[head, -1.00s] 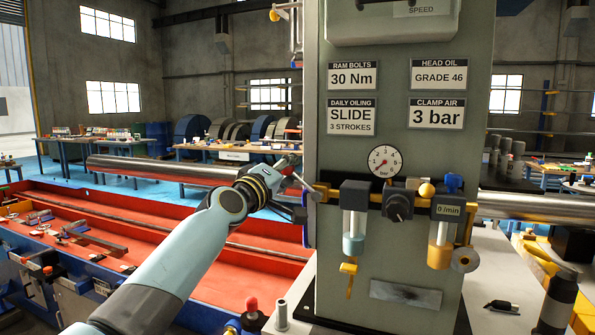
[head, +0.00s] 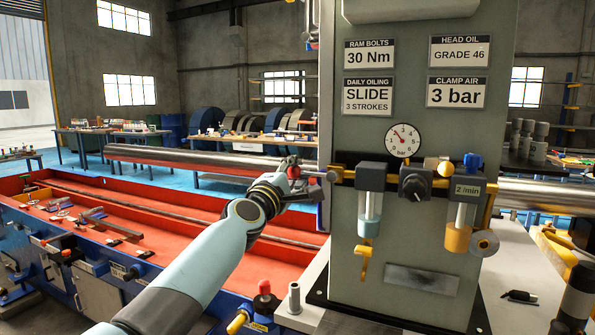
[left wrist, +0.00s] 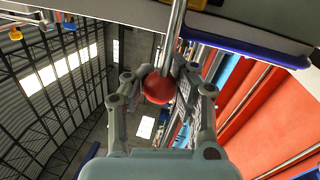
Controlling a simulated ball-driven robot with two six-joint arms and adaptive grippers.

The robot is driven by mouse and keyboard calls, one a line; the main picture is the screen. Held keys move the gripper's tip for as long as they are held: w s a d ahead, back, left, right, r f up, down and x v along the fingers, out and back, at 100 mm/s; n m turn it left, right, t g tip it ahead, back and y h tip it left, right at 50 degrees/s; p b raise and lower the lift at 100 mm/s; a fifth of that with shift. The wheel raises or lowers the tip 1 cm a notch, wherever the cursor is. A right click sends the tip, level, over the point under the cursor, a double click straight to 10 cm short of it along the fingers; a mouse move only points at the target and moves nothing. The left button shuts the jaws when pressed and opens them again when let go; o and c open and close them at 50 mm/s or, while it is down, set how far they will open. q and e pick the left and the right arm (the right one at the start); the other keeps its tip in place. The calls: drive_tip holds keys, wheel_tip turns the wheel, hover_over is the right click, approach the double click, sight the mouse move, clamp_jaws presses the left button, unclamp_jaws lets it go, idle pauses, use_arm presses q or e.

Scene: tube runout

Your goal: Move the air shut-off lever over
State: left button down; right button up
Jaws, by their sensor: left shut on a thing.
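The shut-off lever shows in the left wrist view as a metal rod (left wrist: 176,35) ending in a red ball knob (left wrist: 158,89). The knob sits between the fingers of my left gripper (left wrist: 160,92), which is shut on it. In the head view my left gripper (head: 297,180) is at the left end of the air row on the grey-green column, and a bit of the red knob (head: 293,172) shows there. Most of the lever is hidden by the gripper. The pressure gauge (head: 403,140) has its needle toward the upper left. My right gripper is not in view.
Right of the lever sit a filter bowl (head: 369,228), a black regulator knob (head: 415,183) and an oiler (head: 458,236) with a "2 /min" tag (head: 467,190). A long steel bar (head: 210,158) runs behind my arm above the red bed (head: 160,205).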

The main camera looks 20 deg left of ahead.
use_arm(q)
drive_tip(key=shift+f, duration=0.3)
drive_tip(key=c, duration=1.6)
unclamp_jaws()
drive_tip(key=shift+s, duration=0.1)
drive_tip(key=o, duration=0.5)
drive_tip(key=shift+s+a+r, duration=0.1)
drive_tip(key=shift+s+r, duration=0.2)
drive_tip(key=shift+c, duration=0.2)
drive_tip(key=shift+o, duration=0.8)
drive_tip(key=shift+w, duration=0.2)
drive_tip(key=s+f, duration=0.2)
drive_tip(key=s, duration=0.9)
drive_tip(key=shift+s+a+f, duration=0.15)
drive_tip(key=shift+s+f, duration=0.05)
drive_tip(key=shift+s, duration=0.2)
